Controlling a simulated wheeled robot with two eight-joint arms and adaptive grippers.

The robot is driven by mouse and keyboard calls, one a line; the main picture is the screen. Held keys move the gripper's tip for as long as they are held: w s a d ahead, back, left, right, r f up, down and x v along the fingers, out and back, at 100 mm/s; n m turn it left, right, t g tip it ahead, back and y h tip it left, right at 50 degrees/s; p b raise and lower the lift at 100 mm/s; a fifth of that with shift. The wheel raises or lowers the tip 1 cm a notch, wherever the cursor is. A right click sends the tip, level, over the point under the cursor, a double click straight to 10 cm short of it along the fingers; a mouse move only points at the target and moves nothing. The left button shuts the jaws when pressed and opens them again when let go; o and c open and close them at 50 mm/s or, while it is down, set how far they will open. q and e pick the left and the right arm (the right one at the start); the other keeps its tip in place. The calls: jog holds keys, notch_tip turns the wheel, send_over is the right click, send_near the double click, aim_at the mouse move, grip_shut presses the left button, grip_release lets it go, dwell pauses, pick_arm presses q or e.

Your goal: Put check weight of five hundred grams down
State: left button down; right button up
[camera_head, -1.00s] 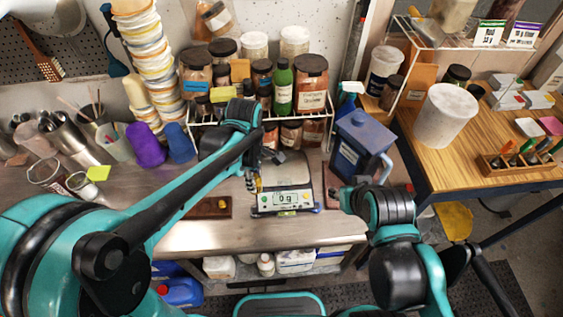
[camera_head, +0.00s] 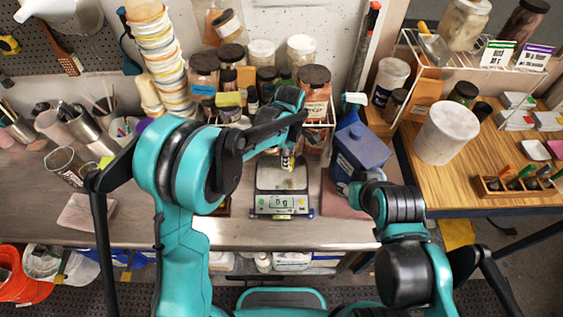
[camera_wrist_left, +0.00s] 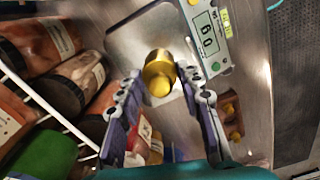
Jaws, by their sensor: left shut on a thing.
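A brass check weight (camera_wrist_left: 158,75) is between the fingers of my left gripper (camera_wrist_left: 160,82), which is shut on it. They are above the steel pan of the bench scale (camera_wrist_left: 140,30). In the head view the left gripper (camera_head: 288,163) is over the back of the scale (camera_head: 283,203), with the weight showing small below it. The scale's display reads 0 g. My right gripper (camera_head: 345,188) is beside the blue jug, and its fingers are too small and hidden to judge.
The blue jug (camera_head: 358,150) stands right of the scale. A rack of jars (camera_head: 315,90) is behind it. More brass weights (camera_wrist_left: 232,120) sit in a holder beside the scale. Stacked tubs (camera_head: 150,50) stand at the back left. The bench front is clear.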

pick_arm(q)
jog(key=shift+w+a+f, duration=0.3)
jog(key=shift+a+f, duration=0.05)
jog(key=shift+f, duration=0.6)
jog(key=shift+w+a+f, duration=0.25)
jog(key=shift+a+f, duration=0.15)
jog(key=shift+f, duration=0.55)
jog(key=shift+w+a+f, duration=0.3)
jog(key=shift+a+f, duration=0.05)
jog(key=shift+f, duration=0.6)
jog(key=shift+b, duration=0.3)
jog(key=c, duration=1.4)
grip_release()
jog(key=shift+f, duration=0.2)
jog(key=shift+c, duration=0.2)
jog(key=o, duration=0.4)
jog(key=shift+o, duration=0.2)
jog(key=shift+r, duration=0.15)
